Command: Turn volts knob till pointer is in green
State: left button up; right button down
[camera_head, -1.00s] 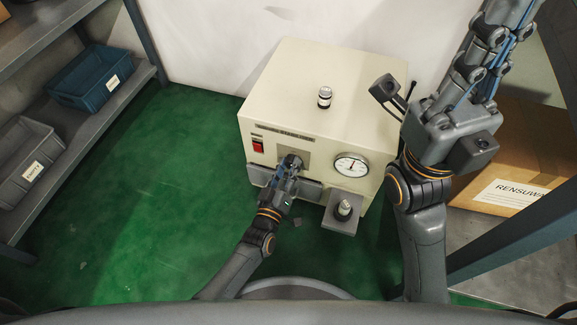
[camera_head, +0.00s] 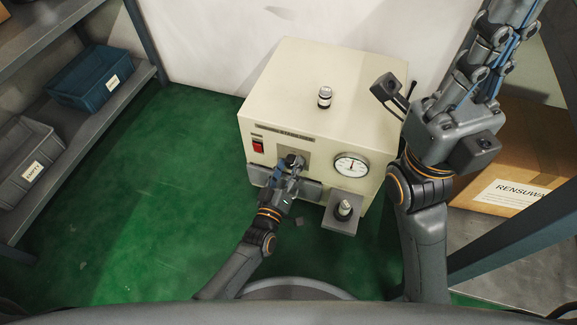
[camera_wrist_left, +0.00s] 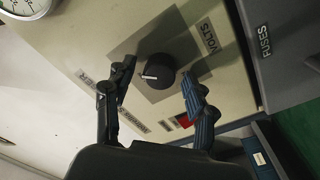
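The black volts knob (camera_wrist_left: 158,71) sits on a grey square plate beside the VOLTS label (camera_wrist_left: 208,37) in the left wrist view. Its white mark points left in that view. My left gripper (camera_wrist_left: 158,80) is open, with one finger on each side of the knob and visible gaps to it. In the head view the left gripper (camera_head: 292,164) is in front of the box and hides the knob. The round gauge (camera_head: 351,166) has its needle near the top; its green zone is too small to make out. My right gripper (camera_head: 492,55) is raised at the upper right, fingertips unclear.
The cream box (camera_head: 310,90) carries a small bottle (camera_head: 324,97) on top and a red switch (camera_head: 258,146). A grey bracket with a small item (camera_head: 344,209) sticks out below the gauge. A carton (camera_head: 525,150) stands right; shelf bins (camera_head: 92,80) stand left.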

aim_at(293, 134)
pick_arm(q)
jog(key=shift+r, duration=0.1)
notch_tip(293, 134, up, 10)
jog(key=shift+f, duration=0.1)
dwell(0.5)
dwell(0.4)
